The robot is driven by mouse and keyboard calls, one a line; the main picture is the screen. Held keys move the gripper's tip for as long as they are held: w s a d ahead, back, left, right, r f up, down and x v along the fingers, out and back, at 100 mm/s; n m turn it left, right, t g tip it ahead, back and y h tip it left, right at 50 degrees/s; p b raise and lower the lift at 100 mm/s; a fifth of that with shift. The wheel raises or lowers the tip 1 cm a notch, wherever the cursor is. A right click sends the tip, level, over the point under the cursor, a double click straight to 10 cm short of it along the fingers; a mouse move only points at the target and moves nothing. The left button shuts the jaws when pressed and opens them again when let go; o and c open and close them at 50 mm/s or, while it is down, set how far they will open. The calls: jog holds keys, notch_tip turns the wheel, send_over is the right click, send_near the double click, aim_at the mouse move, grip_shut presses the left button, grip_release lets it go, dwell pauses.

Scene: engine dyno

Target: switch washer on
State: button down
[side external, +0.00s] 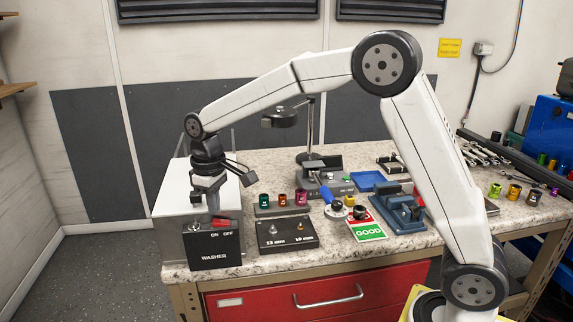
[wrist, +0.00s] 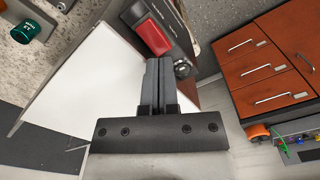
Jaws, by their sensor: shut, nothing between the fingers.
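The washer is a pale box (side external: 170,198) with a black control box (side external: 214,250) on its front, lettered WASHER, ON and OFF. A red switch (side external: 222,222) sits on top of the control box; it also shows in the wrist view (wrist: 152,38). A round knob (side external: 194,226) is left of the switch, and it shows at the fingertips' right in the wrist view (wrist: 183,68). My gripper (side external: 213,210) points down just above the control box, shut and empty. In the wrist view my fingertips (wrist: 158,62) are close to the red switch; I cannot tell whether they touch it.
A rack with coloured sockets (side external: 283,206) and a black block (side external: 286,234) marked with sizes stand right of the washer. A green GOOD card (side external: 369,233) and a blue fixture (side external: 402,214) lie further right. A red drawer (side external: 320,295) is under the worktop.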

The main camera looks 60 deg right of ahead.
aim_at(217, 221)
jog(key=shift+f, duration=0.15)
dwell(0.3)
notch_tip(217, 221, up, 7)
dwell(1.0)
jog(key=s+d+f+m+t, duration=0.1)
jog(key=s+d+f, duration=0.1)
jog(key=s+f, duration=0.6)
jog(key=s+d+f+m+t, duration=0.1)
jog(key=s+d+f+m, duration=0.1)
jog(key=s+f, duration=0.5)
jog(key=s, duration=0.5)
jog(key=shift+d+f+t, duration=0.3)
jog(key=shift+d+f, duration=0.1)
